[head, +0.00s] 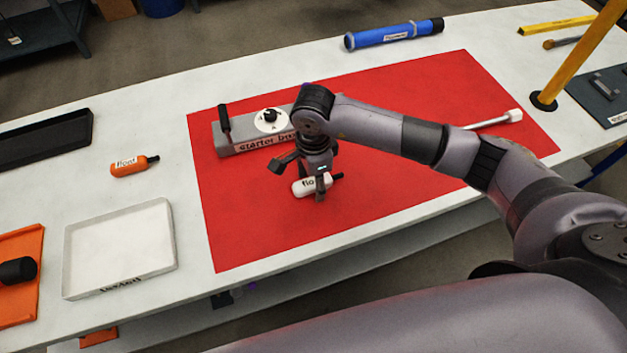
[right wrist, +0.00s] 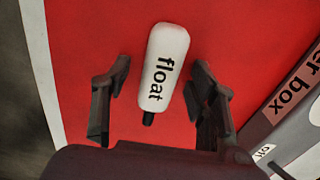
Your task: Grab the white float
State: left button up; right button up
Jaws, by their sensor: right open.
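The white float (head: 305,187) lies on the red mat (head: 400,110), in front of the starter box. It is a small white bottle shape with a black tip and the word "float". My right gripper (head: 304,176) is open just above it and partly covers it. In the right wrist view the white float (right wrist: 165,62) lies between the two spread fingers of the right gripper (right wrist: 160,90), with a gap on each side. Its black tip points toward the gripper's base. My left gripper is not in view.
The starter box (head: 240,146) stands just behind the float. An orange float (head: 130,166) lies left of the mat. A white tray (head: 120,245) sits at the front left, and a blue tube (head: 390,34) lies at the back. A yellow post (head: 580,55) stands at right.

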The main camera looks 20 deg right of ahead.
jog(key=c, duration=1.3)
